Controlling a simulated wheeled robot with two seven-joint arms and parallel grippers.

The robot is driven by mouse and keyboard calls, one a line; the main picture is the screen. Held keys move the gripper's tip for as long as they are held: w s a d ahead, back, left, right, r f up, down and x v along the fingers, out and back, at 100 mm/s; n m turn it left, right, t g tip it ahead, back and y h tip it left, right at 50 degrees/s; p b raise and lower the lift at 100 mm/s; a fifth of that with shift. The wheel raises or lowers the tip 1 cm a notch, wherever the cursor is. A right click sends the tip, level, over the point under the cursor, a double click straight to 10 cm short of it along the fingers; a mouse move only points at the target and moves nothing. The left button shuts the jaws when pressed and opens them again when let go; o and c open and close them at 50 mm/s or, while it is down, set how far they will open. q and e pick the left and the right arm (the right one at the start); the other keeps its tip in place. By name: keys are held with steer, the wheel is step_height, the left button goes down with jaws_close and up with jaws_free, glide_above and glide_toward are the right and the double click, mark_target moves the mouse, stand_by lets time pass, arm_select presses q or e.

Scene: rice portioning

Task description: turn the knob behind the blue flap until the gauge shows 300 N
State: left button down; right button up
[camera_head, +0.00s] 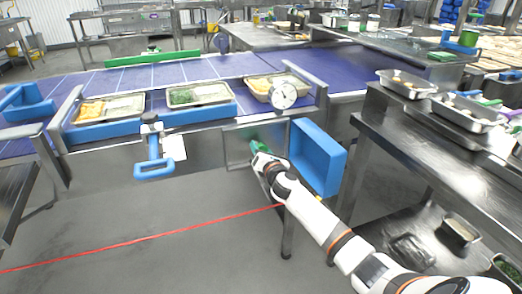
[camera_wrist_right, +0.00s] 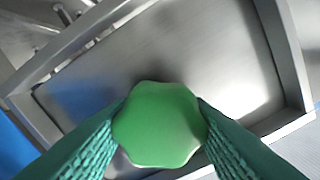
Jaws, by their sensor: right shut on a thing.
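The green knob (camera_wrist_right: 160,125) fills the middle of the right wrist view, in front of a metal-framed recess (camera_wrist_right: 215,60). My right gripper (camera_head: 259,152) is shut on the knob, with one green ridged finger on each side of it. In the head view the knob is mostly hidden by the gripper. The blue flap (camera_head: 318,158) hangs open to the right of the recess, beside my right arm. The round white gauge (camera_head: 283,95) sits above the recess on the conveyor's edge; its reading is too small to tell. My left gripper is not in view.
Trays of food (camera_head: 199,95) stand on the blue conveyor (camera_head: 240,66) above. A blue handle (camera_head: 154,170) hangs on the front, left of the recess. A steel table (camera_head: 425,150) with trays stands right. A red line crosses the open floor.

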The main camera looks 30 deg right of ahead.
steer(key=shift+m, duration=1.6)
steer(key=m, duration=0.3)
steer(key=shift+f+m, duration=0.1)
steer(key=shift+m, duration=0.2)
steer(key=m+p, duration=0.1)
steer(key=m, duration=0.2)
steer(key=shift+m, duration=0.4)
steer(key=m, duration=0.2)
steer(key=shift+m, duration=0.3)
steer(key=shift+f+m+p, duration=0.1)
steer(key=shift+m+p, duration=0.45)
steer(key=shift+m, duration=0.65)
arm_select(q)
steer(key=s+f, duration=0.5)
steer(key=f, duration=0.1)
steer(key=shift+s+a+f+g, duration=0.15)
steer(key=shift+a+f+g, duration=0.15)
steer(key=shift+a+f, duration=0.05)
arm_select(e)
steer(key=shift+m, duration=1.1)
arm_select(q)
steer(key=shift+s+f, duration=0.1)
arm_select(e)
steer(key=shift+f, duration=0.1)
